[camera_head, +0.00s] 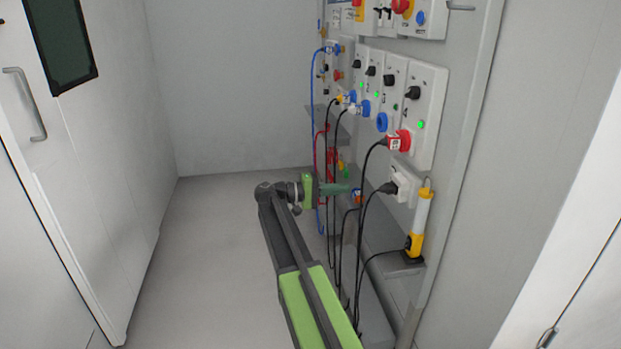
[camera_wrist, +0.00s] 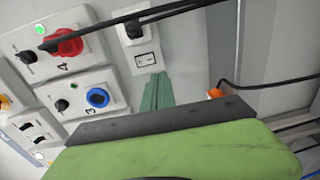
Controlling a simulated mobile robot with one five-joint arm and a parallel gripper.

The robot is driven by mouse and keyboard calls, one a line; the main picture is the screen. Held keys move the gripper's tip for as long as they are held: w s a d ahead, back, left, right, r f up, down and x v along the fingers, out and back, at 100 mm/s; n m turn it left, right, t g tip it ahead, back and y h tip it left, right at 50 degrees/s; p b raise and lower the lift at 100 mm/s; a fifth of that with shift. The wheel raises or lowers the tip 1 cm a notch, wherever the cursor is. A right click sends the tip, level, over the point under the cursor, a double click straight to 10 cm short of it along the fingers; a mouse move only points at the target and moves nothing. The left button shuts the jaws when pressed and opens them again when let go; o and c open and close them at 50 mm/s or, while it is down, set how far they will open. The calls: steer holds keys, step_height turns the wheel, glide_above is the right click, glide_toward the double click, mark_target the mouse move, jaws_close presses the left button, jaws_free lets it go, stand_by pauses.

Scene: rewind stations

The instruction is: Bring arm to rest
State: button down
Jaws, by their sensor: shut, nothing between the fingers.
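My arm reaches forward from the bottom of the head view toward the socket panel on the right. My gripper (camera_head: 338,189) is at its end, low in front of the panel and among the hanging cables. Its teal fingers also show in the wrist view (camera_wrist: 157,92), shut together with nothing between them. They point toward the panel below the white outlet (camera_wrist: 135,35). Whether the fingers touch a cable cannot be told.
The panel (camera_head: 428,95) carries switches, blue sockets and a red plug (camera_head: 398,141). Black cables (camera_head: 364,205) hang close to my gripper. A yellow-and-white lamp (camera_head: 421,220) stands right. A small orange connector (camera_head: 357,196) is near the fingertips. The floor (camera_head: 205,250) on the left is clear.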

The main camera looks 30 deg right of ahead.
steer(key=shift+a, duration=0.1)
steer(key=s+a+f+n+t+y, duration=0.1)
steer(key=s+a+f+t+y, duration=0.1)
steer(key=s+a+f+y, duration=0.8)
steer(key=a+f+n+t+y, duration=0.15)
steer(key=a+f, duration=0.35)
steer(key=a, duration=1)
steer(key=s+a+f+n+t+y, duration=0.15)
steer(key=s+a+f+y, duration=0.5)
steer(key=a, duration=0.65)
step_height(320, 180, up, 31)
steer(key=w+h+p, duration=0.1)
steer(key=w+p, duration=0.1)
steer(key=p, duration=3)
steer(key=shift+d+r+t+p, duration=0.15)
steer(key=shift+d+t+p, duration=0.15)
steer(key=shift+t+p, duration=0.1)
steer(key=shift+w, duration=0.1)
